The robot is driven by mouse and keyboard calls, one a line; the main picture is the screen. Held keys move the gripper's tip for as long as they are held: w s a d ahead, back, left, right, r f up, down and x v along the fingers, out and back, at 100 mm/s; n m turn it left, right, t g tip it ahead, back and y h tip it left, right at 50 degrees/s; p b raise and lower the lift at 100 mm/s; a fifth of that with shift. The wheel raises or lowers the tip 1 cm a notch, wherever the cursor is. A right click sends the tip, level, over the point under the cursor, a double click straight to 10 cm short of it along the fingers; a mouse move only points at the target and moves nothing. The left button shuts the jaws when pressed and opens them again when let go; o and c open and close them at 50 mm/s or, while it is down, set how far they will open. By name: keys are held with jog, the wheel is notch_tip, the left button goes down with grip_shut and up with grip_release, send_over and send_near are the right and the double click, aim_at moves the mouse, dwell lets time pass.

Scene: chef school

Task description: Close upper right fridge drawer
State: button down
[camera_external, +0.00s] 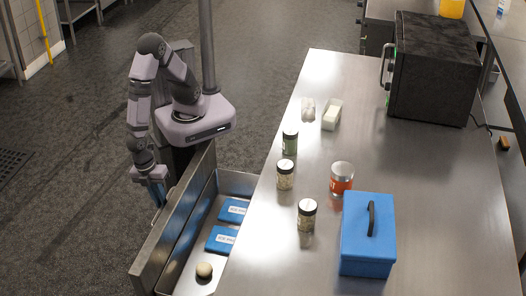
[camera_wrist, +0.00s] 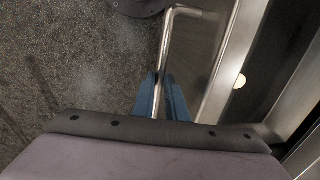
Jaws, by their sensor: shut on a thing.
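The drawer (camera_external: 165,236) stands pulled out from under the steel counter, to the left of it in the external view. Two blue packs (camera_external: 222,240) with white labels and a round tan item (camera_external: 204,270) lie inside it. In the wrist view the drawer's steel front (camera_wrist: 222,75) runs down the right, with its bar handle (camera_wrist: 168,45) along its outer side. My gripper (camera_wrist: 160,95) has its blue fingers on either side of the handle bar and is shut on it. In the external view my gripper (camera_external: 157,190) is at the drawer front's outer side.
The counter (camera_external: 275,245) holds several jars (camera_external: 285,175), a blue box (camera_external: 368,240) with a black handle, a white container (camera_external: 332,115) and a dark oven (camera_external: 432,70). The floor (camera_external: 70,130) left of the drawer is open. My base stands behind the drawer.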

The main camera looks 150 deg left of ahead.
jog(key=w+a+p, duration=0.4)
jog(key=w+a, duration=1.4)
jog(key=shift+w+a+p, duration=0.3)
jog(key=shift+w+a, duration=0.05)
jog(key=shift+w, duration=0.05)
jog(key=c, duration=1.8)
grip_release()
jog(key=shift+o, duration=0.2)
jog(key=shift+r, duration=0.15)
notch_tip(320, 180, up, 7)
jog(key=s+d, duration=0.1)
